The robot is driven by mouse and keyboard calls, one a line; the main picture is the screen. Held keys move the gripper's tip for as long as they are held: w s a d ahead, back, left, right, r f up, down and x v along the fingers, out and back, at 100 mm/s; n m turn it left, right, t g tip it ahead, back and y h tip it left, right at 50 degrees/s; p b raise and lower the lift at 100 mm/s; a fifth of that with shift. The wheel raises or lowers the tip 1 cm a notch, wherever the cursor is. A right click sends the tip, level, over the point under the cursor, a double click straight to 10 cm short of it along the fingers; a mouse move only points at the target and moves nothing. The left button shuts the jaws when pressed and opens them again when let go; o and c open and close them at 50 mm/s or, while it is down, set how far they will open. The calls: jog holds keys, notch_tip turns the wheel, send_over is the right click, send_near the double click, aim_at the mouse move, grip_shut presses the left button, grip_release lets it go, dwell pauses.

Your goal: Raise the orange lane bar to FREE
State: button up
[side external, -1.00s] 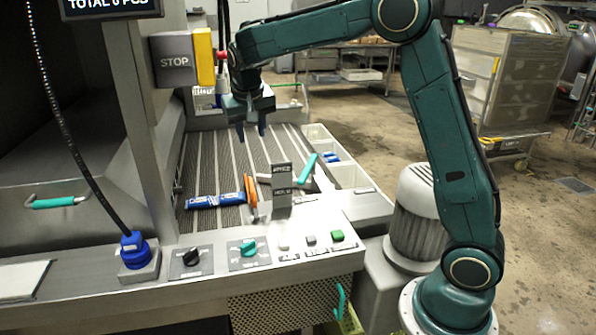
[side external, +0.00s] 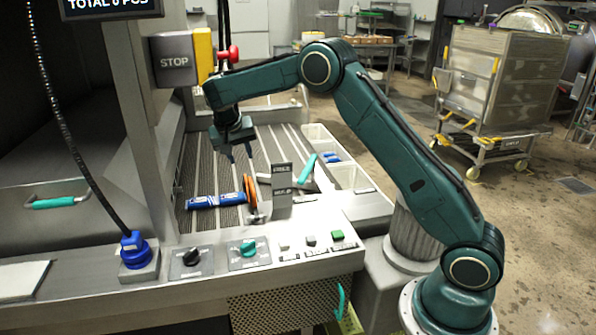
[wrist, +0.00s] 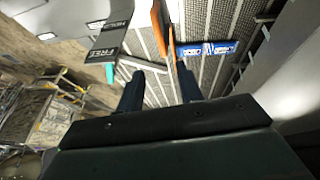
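The orange lane bar (side external: 250,187) stands on the slatted lane bed beside a grey sign plate and right of a blue packet. It also shows in the wrist view (wrist: 157,28), beyond my fingertips. My gripper (side external: 240,155) is above and behind the bar in the side view, pointing down. In the wrist view my gripper (wrist: 159,73) has its two fingers apart with nothing between them, and the bar lies ahead of the gap. I see no contact with the bar. The sign plate (wrist: 98,38) reads FREE and HELD in the wrist view.
The blue packet (side external: 216,201) lies on the slats next to the bar. A teal handle (side external: 306,168) is right of the sign plate. White bins (side external: 345,175) line the right edge. A panel with knobs (side external: 248,250) is in front; a STOP box (side external: 175,60) hangs at upper left.

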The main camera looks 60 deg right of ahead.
aim_at(251, 184)
jog(key=x, duration=1.3)
jog(key=shift+d+f, duration=0.1)
jog(key=shift+f, duration=0.1)
grip_shut()
